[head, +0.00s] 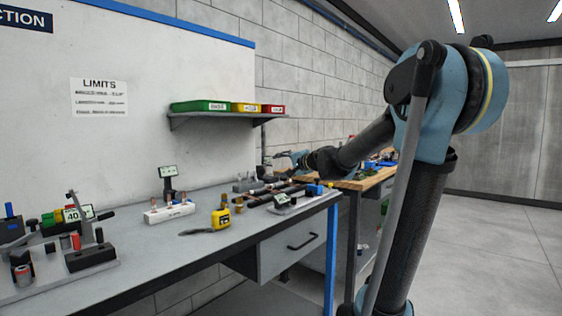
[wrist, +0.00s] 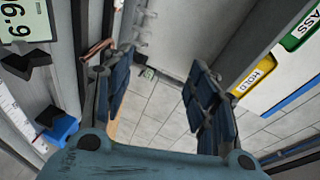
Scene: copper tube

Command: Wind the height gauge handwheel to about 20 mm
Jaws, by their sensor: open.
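I cannot tell whether these belong to the height gauge. I cannot make out the handwheel in either view.
Dark bars (head: 275,188) lie below my gripper. A wall shelf (head: 225,119) carries green, yellow and red bins.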

